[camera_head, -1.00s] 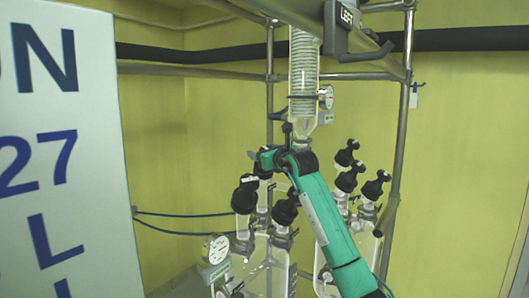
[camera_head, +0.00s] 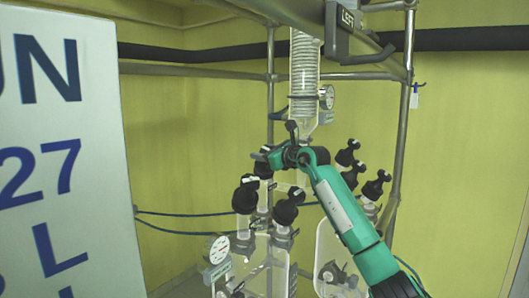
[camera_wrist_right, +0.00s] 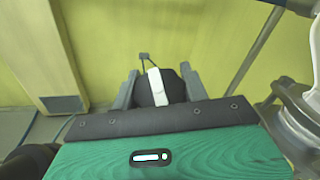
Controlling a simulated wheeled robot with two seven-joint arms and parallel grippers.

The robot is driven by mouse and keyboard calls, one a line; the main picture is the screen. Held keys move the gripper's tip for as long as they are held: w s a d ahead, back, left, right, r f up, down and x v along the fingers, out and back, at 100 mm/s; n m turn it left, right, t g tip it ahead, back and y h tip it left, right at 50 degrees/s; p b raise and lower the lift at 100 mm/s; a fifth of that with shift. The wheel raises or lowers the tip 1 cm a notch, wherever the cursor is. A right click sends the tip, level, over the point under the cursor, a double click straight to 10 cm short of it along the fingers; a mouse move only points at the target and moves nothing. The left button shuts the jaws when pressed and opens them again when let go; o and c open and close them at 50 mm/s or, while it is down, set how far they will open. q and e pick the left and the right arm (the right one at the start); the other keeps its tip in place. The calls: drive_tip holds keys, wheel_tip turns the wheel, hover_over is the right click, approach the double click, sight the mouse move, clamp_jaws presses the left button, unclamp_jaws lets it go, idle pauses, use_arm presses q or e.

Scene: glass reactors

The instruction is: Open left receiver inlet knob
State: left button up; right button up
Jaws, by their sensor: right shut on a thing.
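My right gripper (camera_head: 261,161) reaches in from the lower right in the head view, at the black knobs on top of the left glass receiver (camera_head: 277,262). In the right wrist view, the two fingers of my right gripper (camera_wrist_right: 157,88) stand on either side of a black knob with a white stripe (camera_wrist_right: 156,86) and are shut on it. In the head view this black knob (camera_head: 263,170) is partly covered by the gripper. Two more black knobs, one at left (camera_head: 245,197) and one at right (camera_head: 286,210), stand in front of it. My left gripper is not in view.
A glass coil column (camera_head: 304,75) with a gauge (camera_head: 327,97) hangs above my gripper. A second glass receiver (camera_head: 336,258) with black knobs stands at right, partly behind my arm. A metal frame (camera_head: 397,150) surrounds them. A large white sign (camera_head: 65,230) fills the left.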

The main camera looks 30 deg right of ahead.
drive_tip(key=n+g+y+p, duration=0.1)
drive_tip(key=n+y, duration=0.1)
drive_tip(key=n+g+y+p, duration=0.1)
drive_tip(key=n+g+y, duration=0.1)
drive_tip(key=n, duration=0.1)
drive_tip(key=shift+a, duration=0.15)
drive_tip(key=shift+s+a+f+n+g+y+p, duration=0.1)
drive_tip(key=shift+n+g+y+p, duration=0.5)
drive_tip(key=shift+n, duration=0.4)
drive_tip(key=shift+f, duration=0.1)
drive_tip(key=o, duration=1)
drive_tip(key=shift+s, duration=0.1)
